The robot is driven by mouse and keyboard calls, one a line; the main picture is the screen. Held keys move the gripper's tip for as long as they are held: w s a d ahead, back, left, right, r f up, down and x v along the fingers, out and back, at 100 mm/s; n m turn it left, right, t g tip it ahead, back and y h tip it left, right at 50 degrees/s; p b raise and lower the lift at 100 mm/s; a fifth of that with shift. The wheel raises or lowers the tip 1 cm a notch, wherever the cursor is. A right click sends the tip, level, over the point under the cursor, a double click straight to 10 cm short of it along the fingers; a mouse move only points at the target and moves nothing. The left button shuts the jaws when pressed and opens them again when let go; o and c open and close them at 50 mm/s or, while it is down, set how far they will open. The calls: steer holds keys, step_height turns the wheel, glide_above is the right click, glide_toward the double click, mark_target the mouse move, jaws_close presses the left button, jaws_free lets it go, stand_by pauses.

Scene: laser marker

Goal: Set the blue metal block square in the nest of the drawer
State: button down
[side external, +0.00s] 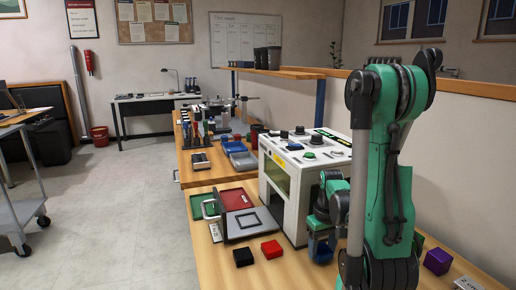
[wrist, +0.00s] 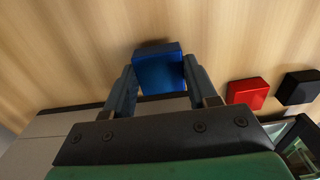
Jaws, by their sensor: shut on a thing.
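The blue metal block (side external: 320,252) is between the fingers of my gripper (side external: 321,234), low over the bench at the right of the white machine. In the wrist view the block (wrist: 157,70) sits between both fingertips (wrist: 162,82), which are shut on its sides. Whether its underside touches the bench I cannot tell. The drawer (side external: 233,200) stands open at the machine's left side. Its grey plate carries the nest (side external: 250,221), a dark square frame with nothing seen in it. My gripper and the block are to the right of the drawer, apart from it.
The white machine (side external: 304,205) stands beside my gripper. A red block (side external: 271,249) and a black block (side external: 243,257) lie on the bench in front of the drawer. A purple block (side external: 437,262) lies right of my arm. Green and red trays (side external: 229,200) are behind the drawer.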

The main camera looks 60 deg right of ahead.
mark_target(322, 250)
steer(key=shift+f, duration=0.5)
steer(key=shift+c, duration=1.3)
jaws_free()
steer(key=shift+r, duration=0.1)
step_height(322, 250, up, 11)
steer(key=shift+o, duration=0.5)
steer(key=shift+a+r, duration=0.1)
steer(key=shift+r, duration=0.3)
